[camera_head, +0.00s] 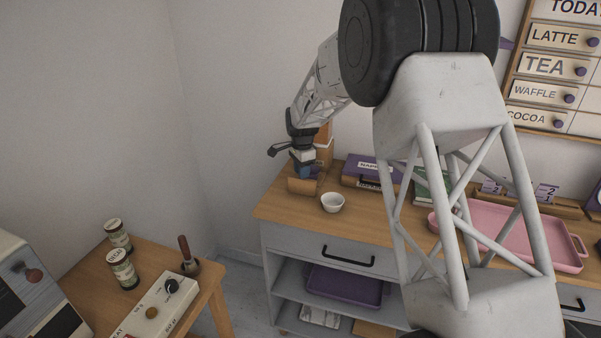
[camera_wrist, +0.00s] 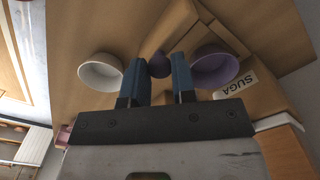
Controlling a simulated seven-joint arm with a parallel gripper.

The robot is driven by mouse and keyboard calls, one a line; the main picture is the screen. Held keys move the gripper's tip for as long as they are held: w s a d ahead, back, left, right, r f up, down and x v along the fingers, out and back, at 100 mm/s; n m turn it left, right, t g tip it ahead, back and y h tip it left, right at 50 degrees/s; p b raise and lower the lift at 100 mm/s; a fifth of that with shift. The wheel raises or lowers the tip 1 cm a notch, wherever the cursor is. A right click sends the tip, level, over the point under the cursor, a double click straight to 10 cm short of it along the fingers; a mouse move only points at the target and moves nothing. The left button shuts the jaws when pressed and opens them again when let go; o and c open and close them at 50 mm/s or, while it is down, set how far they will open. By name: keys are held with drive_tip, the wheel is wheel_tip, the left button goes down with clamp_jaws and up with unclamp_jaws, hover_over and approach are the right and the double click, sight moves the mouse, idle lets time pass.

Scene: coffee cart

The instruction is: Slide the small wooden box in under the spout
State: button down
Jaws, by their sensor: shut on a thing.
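My gripper (camera_head: 304,170) points down at the back left corner of the counter, its blue fingers (camera_wrist: 157,82) closed on a small purple knob (camera_wrist: 158,64). A small wooden box (camera_head: 303,187) shows right below the fingers in the head view, on the counter top. The knob seems to belong to this box, but the fingers hide the join. A tall wooden piece (camera_head: 324,142) stands just behind my gripper; it may carry the spout, which I cannot make out.
A white bowl (camera_head: 332,203) stands close by on the right; the wrist view also shows it (camera_wrist: 100,72). A purple bowl (camera_wrist: 214,66) stands on the other side, near a "SUGA" label (camera_wrist: 236,85). A purple box (camera_head: 362,170) and a pink tray (camera_head: 492,236) are further right.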

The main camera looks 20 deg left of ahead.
drive_tip(key=shift+w+r, duration=0.1)
drive_tip(key=shift+w, duration=0.15)
drive_tip(key=c, duration=1.2)
unclamp_jaws()
drive_tip(key=shift+o, duration=1.3)
drive_tip(key=shift+r, duration=3.85)
drive_tip(key=shift+d, duration=0.1)
